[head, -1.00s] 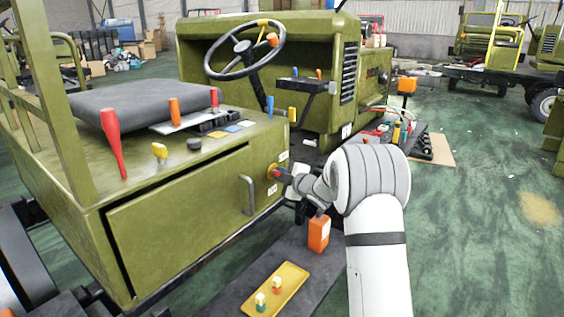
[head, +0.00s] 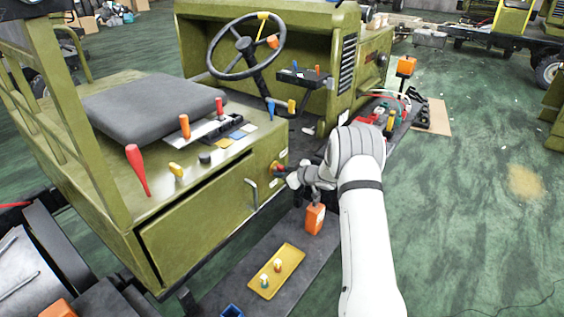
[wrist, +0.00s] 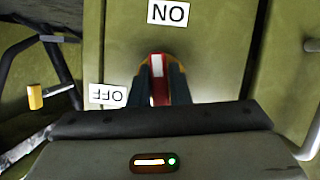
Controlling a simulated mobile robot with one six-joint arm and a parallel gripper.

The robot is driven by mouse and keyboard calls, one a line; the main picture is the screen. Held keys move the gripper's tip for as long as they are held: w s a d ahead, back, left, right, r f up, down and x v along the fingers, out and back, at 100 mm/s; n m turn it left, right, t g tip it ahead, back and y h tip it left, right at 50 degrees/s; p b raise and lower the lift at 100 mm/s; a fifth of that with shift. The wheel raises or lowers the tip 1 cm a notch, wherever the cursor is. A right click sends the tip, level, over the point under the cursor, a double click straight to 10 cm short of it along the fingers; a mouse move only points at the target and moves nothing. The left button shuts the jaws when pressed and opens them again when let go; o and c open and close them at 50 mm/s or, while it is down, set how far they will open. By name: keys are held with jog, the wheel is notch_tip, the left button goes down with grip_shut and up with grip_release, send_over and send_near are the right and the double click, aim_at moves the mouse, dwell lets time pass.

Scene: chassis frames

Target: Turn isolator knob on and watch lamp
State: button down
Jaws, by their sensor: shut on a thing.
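The red isolator knob (wrist: 157,63) with a white stripe sits on a yellow surround in the wrist view. My gripper (wrist: 161,80) is shut on it, a dark finger on each side. The stripe points up the picture, roughly towards the ON label (wrist: 168,12). The OFF label (wrist: 107,94) is at lower left; both labels appear upside down. In the head view my gripper (head: 285,171) meets the knob (head: 278,168) on the olive vehicle's side panel, mostly hiding it. I cannot pick out the lamp with certainty in either view.
A grey handle (head: 252,194) stands out left of the knob. Below are an orange box (head: 315,219) and a yellow tray (head: 275,271) with small coloured pieces. Several levers stand beside the seat (head: 150,108). Green floor (head: 460,220) is open to the right.

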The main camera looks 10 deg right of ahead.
jog(key=shift+a+r+m+g+y+p, duration=0.15)
jog(key=shift+m+g+y+p, duration=0.25)
jog(key=shift+m+p, duration=0.5)
jog(key=c, duration=1.4)
grip_release()
jog(key=b+v, duration=0.1)
jog(key=v, duration=0.6)
jog(key=shift+s+d, duration=0.2)
jog(key=shift+d, duration=0.1)
jog(key=shift+r, duration=0.15)
